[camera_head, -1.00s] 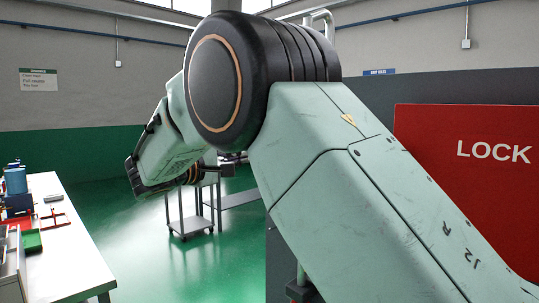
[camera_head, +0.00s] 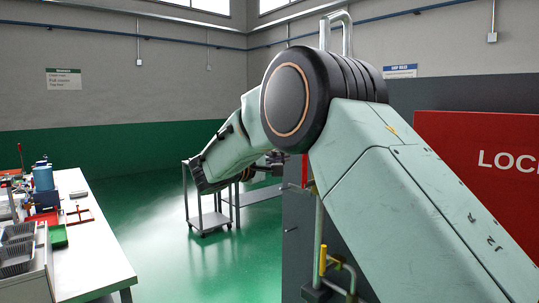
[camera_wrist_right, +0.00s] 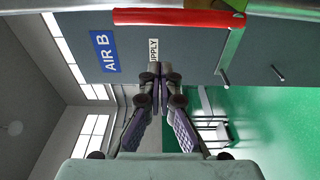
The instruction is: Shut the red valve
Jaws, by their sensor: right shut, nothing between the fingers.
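The red valve lever (camera_wrist_right: 180,17) lies across the top of the right wrist view as a long red bar, with a yellow part and metal fitting at its right end. In the head view a thin red piece of it (camera_head: 304,170) shows beside the pipe, just right of my right gripper (camera_head: 276,161). My right arm hides much of the pipework there. In the right wrist view my right gripper (camera_wrist_right: 156,80) is shut and empty, its fingertips together. It is apart from the red lever. My left gripper is not in view.
A dark panel bears a blue AIR B sign (camera_wrist_right: 104,51) and a SUPPLY label (camera_wrist_right: 154,56). A yellow handle (camera_head: 323,260) sits on lower pipework. A red LOCK board (camera_head: 480,170) stands right. A cart (camera_head: 208,218) and a cluttered workbench (camera_head: 100,250) stand left, with open green floor between.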

